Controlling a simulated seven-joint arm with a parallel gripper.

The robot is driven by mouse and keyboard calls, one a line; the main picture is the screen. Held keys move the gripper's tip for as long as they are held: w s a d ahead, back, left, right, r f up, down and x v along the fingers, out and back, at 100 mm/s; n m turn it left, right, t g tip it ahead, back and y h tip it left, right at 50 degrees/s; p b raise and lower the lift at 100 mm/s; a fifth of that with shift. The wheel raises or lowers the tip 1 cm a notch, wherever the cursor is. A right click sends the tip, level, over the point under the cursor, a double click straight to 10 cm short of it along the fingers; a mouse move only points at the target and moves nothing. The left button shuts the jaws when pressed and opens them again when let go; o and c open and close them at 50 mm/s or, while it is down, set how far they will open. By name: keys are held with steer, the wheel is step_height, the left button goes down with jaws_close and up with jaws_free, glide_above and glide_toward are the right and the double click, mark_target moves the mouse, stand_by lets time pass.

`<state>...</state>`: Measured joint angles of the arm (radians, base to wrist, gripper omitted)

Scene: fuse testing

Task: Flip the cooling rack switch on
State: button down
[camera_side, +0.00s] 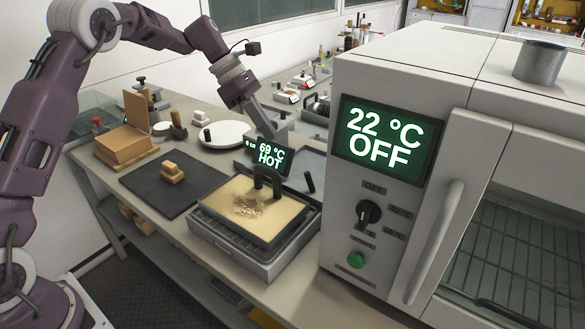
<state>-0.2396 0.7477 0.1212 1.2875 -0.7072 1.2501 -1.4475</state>
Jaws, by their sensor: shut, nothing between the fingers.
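The cooling rack (240,255) is a low grey metal unit in the middle of the bench. It carries a tan, sandy-looking slab in a dark tray. Its small display (268,156) behind reads "69 °C HOT". A short black upright piece (309,182) stands at its back right and may be the switch; I cannot tell its position.
A large oven (395,250) reading "22 °C OFF" with a black knob (368,213) and green button fills the right.

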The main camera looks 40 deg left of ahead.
mark_target(310, 182)
steer(key=shift+w+a+f+n+h, duration=0.15)
steer(key=shift+w+f+n, duration=0.3)
steer(key=shift+f, duration=0.2)
steer(key=shift+w+a+f+n+h, duration=0.15)
steer(key=shift+w+f+n, duration=0.25)
steer(key=shift+f, duration=0.2)
steer(key=x, duration=1)
steer(key=shift+s, duration=0.1)
steer(key=shift+d+r+y, duration=0.25)
steer(key=shift+d+y, duration=0.05)
steer(key=shift+y, duration=0.3)
steer(key=shift+d+r+m+y, duration=0.25)
steer(key=shift+d+r+y, duration=0.1)
steer(key=shift+d+y, duration=0.35)
steer(key=shift+d+r, duration=0.3)
steer(key=shift+d, duration=0.6)
steer(key=shift+r, duration=0.1)
